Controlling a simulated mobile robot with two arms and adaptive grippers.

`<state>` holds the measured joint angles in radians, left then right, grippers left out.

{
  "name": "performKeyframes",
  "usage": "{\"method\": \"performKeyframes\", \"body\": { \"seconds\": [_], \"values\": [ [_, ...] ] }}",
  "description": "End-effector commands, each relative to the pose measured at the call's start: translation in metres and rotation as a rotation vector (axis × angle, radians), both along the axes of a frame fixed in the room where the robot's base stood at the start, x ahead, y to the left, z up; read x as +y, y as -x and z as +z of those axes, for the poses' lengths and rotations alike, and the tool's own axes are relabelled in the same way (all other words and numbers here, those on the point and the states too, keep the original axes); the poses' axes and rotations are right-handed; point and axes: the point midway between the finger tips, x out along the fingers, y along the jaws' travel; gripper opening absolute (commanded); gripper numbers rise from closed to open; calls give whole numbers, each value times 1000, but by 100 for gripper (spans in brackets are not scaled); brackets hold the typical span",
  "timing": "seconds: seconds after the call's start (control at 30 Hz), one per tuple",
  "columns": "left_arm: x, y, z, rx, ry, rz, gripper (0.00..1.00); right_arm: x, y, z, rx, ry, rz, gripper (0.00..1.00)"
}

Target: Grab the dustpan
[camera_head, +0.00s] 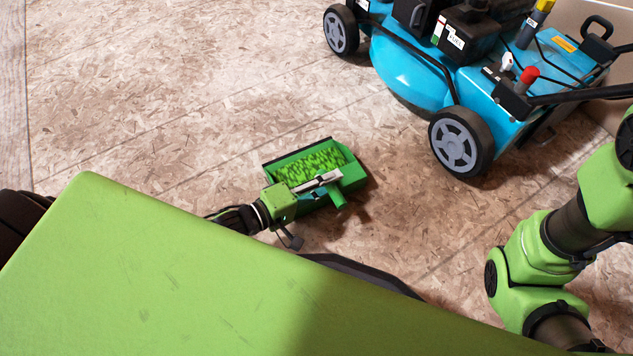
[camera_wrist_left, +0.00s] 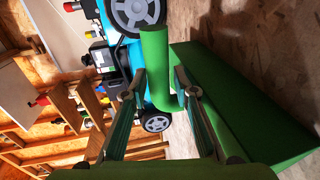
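The green dustpan (camera_head: 357,178) lies on the floor in the head view, with bright green grass clippings (camera_head: 308,164) in its pan. Its short round handle (camera_head: 338,196) points toward me. My left gripper (camera_head: 325,181) is at the handle side of the dustpan. In the left wrist view, the left gripper (camera_wrist_left: 160,82) has its fingers apart, with the green handle (camera_wrist_left: 156,60) between the fingertips. I cannot tell whether either finger touches it. The dustpan body (camera_wrist_left: 240,100) fills the right side there. My right gripper is out of view; only the right arm shows.
A blue lawn mower (camera_head: 425,75) stands beyond the dustpan at the upper right, its near wheel (camera_head: 458,142) closest. Wooden shelving (camera_wrist_left: 45,135) shows in the left wrist view. The chipboard floor left of the dustpan is clear.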

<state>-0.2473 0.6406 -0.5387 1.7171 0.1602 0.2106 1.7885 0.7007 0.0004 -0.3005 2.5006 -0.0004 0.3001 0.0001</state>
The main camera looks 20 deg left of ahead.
Motion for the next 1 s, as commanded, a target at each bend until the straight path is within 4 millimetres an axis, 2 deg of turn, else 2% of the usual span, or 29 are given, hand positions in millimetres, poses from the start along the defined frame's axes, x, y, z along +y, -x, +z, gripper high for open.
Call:
{"method": "performKeyframes", "body": {
  "seconds": [0.27, 0.37, 0.77, 1.0],
  "values": [
    [-2, -2, 1, 1, 1, 0, 27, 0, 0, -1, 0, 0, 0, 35],
    [-2, -2, 0, 1, 1, 0, 1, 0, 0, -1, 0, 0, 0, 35],
    [-2, -2, 2, -2, 2, 0, 0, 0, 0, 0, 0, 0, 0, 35],
    [-1, -2, 11, -3, 1, 0, 0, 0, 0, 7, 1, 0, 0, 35]
  ]
}}
